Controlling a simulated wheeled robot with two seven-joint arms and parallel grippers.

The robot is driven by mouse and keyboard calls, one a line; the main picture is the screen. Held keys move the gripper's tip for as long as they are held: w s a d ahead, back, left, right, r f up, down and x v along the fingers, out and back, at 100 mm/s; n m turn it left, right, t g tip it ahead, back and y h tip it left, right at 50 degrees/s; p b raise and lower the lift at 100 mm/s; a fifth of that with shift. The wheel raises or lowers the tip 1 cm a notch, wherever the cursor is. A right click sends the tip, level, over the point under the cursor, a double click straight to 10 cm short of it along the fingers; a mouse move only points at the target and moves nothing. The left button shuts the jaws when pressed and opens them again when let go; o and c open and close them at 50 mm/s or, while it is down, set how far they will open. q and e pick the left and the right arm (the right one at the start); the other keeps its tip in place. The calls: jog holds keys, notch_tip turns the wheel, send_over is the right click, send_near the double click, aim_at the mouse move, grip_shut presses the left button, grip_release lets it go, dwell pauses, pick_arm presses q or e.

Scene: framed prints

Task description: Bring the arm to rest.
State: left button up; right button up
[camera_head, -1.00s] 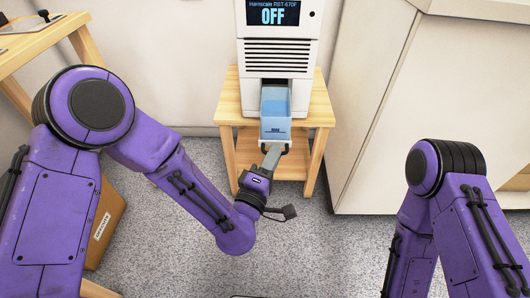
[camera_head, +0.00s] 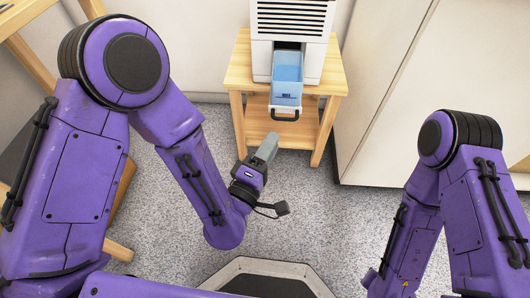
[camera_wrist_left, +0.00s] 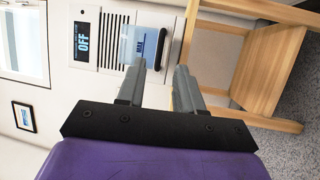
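My left arm reaches in from the left. Its gripper (camera_head: 266,145) hangs over the floor, in front of the black handle (camera_head: 284,116) of a blue drawer-like bin (camera_head: 287,79) and apart from it. In the left wrist view my left gripper (camera_wrist_left: 161,70) shows two grey fingers with a gap between them and nothing held. The bin (camera_wrist_left: 153,43) is pulled part way out of a white machine (camera_head: 292,22) and also shows beyond the fingers. My right arm is folded at the right; its gripper is out of view.
The machine stands on a small wooden table (camera_head: 330,74); its display (camera_wrist_left: 82,41) reads OFF. A white cabinet (camera_head: 400,85) stands at the right. A wooden stand (camera_head: 42,48) is at the left. Grey floor (camera_head: 320,225) lies open between the arms. A framed print (camera_wrist_left: 23,117) hangs on the wall.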

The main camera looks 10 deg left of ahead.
pick_arm(q)
jog(key=shift+v, duration=1.75)
jog(key=s+a+f+m+g+y, duration=0.2)
jog(key=a+f+m+g+y, duration=0.25)
jog(key=f, duration=0.55)
jog(key=s+a+f+m+g+y, duration=0.15)
jog(key=a+f+m+g, duration=0.3)
jog(key=a+f, duration=0.45)
jog(key=s+a+f+n+g+y, duration=0.1)
jog(key=s+a+f+g+y, duration=0.2)
jog(key=s+a, duration=0.4)
jog(key=s+a+f+n+g+y, duration=0.1)
jog(key=s+a+f+n+g, duration=0.1)
jog(key=s+a+f+g, duration=0.5)
notch_tip(320, 180, up, 37)
jog(key=d+t+p, duration=0.2)
jog(key=t+p, duration=0.1)
jog(key=p, duration=3.4)
jog(key=shift+s+r+t, duration=0.2)
jog(key=shift+s+t, duration=0.05)
jog(key=shift+t, duration=0.15)
